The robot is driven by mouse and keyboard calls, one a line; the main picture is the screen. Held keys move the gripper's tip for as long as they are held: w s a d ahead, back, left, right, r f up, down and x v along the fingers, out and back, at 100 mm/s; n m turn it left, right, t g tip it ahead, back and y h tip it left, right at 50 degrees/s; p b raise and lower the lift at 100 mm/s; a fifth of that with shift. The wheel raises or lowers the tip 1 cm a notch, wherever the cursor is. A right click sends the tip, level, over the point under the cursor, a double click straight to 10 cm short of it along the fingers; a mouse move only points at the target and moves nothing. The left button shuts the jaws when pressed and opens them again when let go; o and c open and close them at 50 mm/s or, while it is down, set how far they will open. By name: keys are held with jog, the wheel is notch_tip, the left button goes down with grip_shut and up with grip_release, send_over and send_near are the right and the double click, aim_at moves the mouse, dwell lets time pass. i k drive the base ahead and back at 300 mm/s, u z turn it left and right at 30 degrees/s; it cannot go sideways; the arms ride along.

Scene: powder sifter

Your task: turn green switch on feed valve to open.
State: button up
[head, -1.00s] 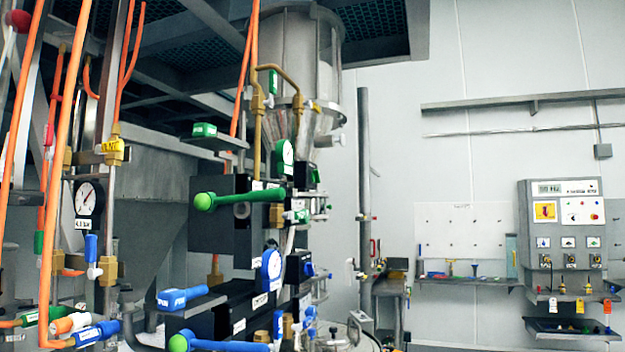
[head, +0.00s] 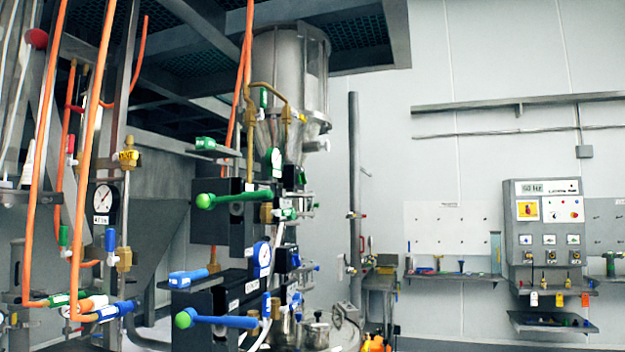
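A long green lever with a round green knob (head: 233,198) sticks out to the left, nearly level, from a dark block (head: 221,226) in the middle of the head view. A smaller green handle (head: 205,143) sits on a plate above it. Another small green handle (head: 287,214) is at the block's right side. I cannot tell which of these is the feed valve's switch, as the labels are too small to read. My gripper is not in view.
Blue handles (head: 222,321) sit on the lower blocks. Orange hoses and pipes (head: 88,150) fill the left. A metal hopper (head: 290,80) stands above the valves. A control panel (head: 545,220) hangs on the right wall. A vertical post (head: 354,180) stands right of the valves.

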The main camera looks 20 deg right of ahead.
aim_at(303, 180)
jog(key=u, duration=0.05)
jog(key=k, duration=0.65)
jog(key=z, duration=0.75)
jog(key=i, duration=1.65)
jog(key=u, duration=0.75)
